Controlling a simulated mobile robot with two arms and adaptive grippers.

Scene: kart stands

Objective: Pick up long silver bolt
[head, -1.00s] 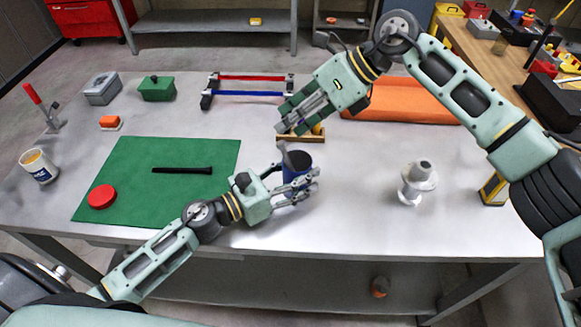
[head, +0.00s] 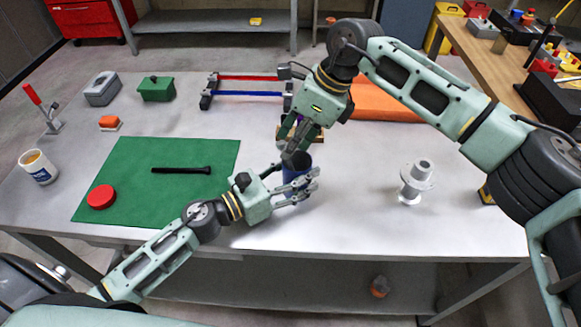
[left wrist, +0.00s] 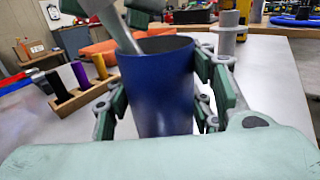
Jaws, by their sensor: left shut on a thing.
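My left gripper (head: 300,187) is shut on a dark blue cup (head: 294,172), which stands upright near the table's front edge. The cup fills the middle of the left wrist view (left wrist: 158,90), with green finger pads on both sides. A long silver bolt (left wrist: 122,30) leans out of the cup's top, tilted to the left; its lower part is hidden inside. My right gripper (head: 295,150) points down just above the cup. In the left wrist view its green fingers stand apart on either side of the bolt's upper part. The bolt is mostly hidden in the head view.
A black bolt (head: 182,170) and a red lid (head: 101,196) lie on a green mat (head: 140,205) at left. A wooden holder (left wrist: 85,98) with coloured pegs stands behind the cup. A grey flanged part (head: 416,182) stands at right, an orange tray (head: 385,105) behind.

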